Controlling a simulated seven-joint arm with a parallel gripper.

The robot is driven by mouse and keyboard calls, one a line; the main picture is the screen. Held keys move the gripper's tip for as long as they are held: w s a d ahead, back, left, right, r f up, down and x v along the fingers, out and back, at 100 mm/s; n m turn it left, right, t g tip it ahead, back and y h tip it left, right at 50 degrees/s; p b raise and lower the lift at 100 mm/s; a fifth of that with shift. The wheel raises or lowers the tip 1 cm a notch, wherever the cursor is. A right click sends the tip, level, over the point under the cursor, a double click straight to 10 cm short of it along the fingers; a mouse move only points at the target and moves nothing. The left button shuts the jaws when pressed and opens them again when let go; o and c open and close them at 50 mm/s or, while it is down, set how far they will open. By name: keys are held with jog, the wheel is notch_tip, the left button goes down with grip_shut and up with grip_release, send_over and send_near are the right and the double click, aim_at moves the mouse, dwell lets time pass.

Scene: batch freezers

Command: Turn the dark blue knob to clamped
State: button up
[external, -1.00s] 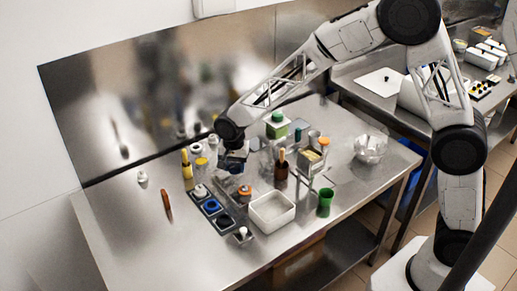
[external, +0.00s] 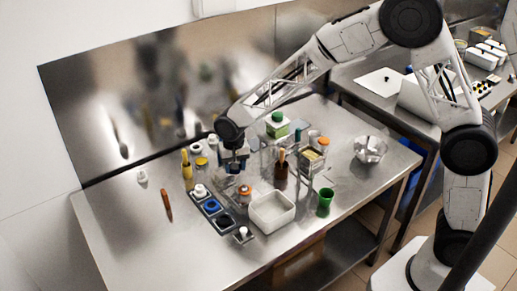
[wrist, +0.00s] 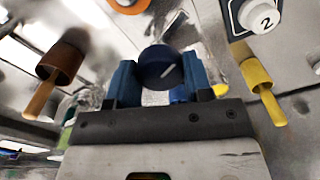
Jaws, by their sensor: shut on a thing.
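The dark blue knob (wrist: 160,68) sits between the blue fingers of my gripper (wrist: 158,80) in the wrist view, and the gripper is shut on it. A short white line on its face points to the upper right. In the external view my gripper (external: 234,163) points down at the back of the bench, behind the row of dark blocks. There the knob is hidden by the gripper and the things around it. I cannot read any clamped mark.
A white knob marked 2 (wrist: 262,16) shows in the wrist view. A white tray (external: 272,213) and green cup (external: 325,201) stand in front. The bench's left front is clear.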

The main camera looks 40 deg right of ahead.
jog(key=n, duration=0.6)
jog(key=shift+n, duration=0.3)
jog(key=n, duration=0.6)
jog(key=shift+n, duration=0.3)
jog(key=o, duration=0.9)
jog(key=shift+r, duration=0.1)
jog(key=shift+r, duration=3.8)
